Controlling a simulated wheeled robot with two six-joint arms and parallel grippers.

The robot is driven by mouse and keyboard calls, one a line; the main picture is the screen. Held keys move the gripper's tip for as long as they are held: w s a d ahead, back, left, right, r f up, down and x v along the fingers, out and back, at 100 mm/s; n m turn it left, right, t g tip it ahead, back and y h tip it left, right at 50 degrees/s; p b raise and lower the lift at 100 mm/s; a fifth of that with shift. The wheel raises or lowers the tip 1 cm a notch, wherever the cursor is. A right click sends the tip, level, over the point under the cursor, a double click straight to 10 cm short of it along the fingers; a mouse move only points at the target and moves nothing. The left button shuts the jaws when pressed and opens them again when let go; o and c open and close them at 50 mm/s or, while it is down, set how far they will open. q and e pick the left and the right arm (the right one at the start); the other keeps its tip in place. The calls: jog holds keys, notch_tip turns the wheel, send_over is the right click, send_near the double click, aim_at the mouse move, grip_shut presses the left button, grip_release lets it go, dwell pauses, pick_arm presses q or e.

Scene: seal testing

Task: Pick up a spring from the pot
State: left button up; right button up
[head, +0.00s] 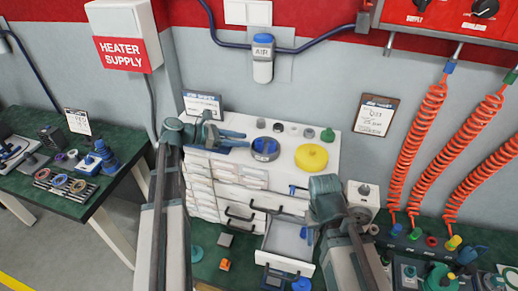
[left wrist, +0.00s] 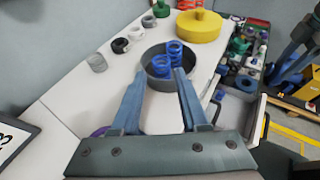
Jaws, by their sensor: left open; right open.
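The pot (head: 265,157) is a round dark grey bowl on the white cabinet top. In the left wrist view the pot (left wrist: 158,84) holds blue springs (left wrist: 168,62), upright and close together. My left gripper (head: 241,141) is open, its blue-grey fingers pointing at the pot from the left. In the left wrist view, the left gripper's fingertips (left wrist: 160,75) overlap the pot's near side, with the springs just beyond and between them; I cannot tell whether they touch it.
A yellow round lid-like block (head: 311,158) sits right of the pot. Small grey, white and black rings and a green piece (head: 327,135) stand behind it. An open drawer (head: 288,240) juts from the cabinet front. A sign (head: 202,104) stands at the back left.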

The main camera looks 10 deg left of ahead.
aim_at(256, 141)
pick_arm(q)
jog(key=shift+b+x, duration=0.95)
jog(key=shift+x, duration=1.4)
jog(key=shift+w+d+f, duration=0.15)
jog(key=shift+d, duration=0.2)
grip_shut()
